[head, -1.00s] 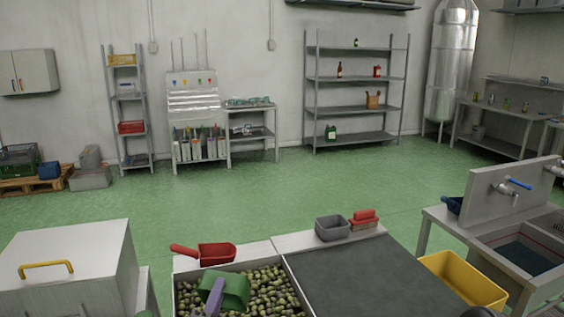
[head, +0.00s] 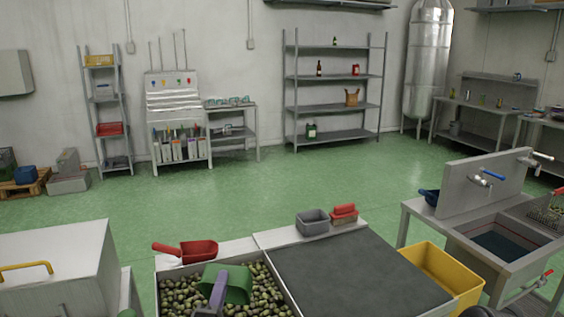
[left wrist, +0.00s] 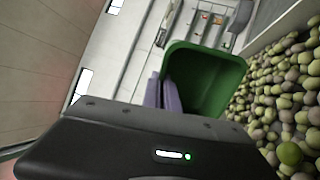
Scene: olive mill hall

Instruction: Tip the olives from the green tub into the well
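The green tub (head: 238,284) is tilted above the olive-filled well (head: 160,292) at the bottom of the head view. My left gripper (head: 217,292) is shut on the tub's wall, with a purple-grey finger lying against it. In the left wrist view the tub (left wrist: 212,75) shows its open mouth, and the part of its inside that shows is bare and holds no olives that I can see. My left gripper's finger (left wrist: 168,97) is at its left side. Olives lie in the well at the right of that view. My right gripper is not seen.
A red scoop (head: 198,251) lies on the well's back ledge. Right of the well is a dark flat surface (head: 345,275), with a grey tub (head: 312,222) and red-topped brush (head: 344,215) behind it. A yellow tub (head: 440,275) and sink (head: 500,245) stand farther right.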

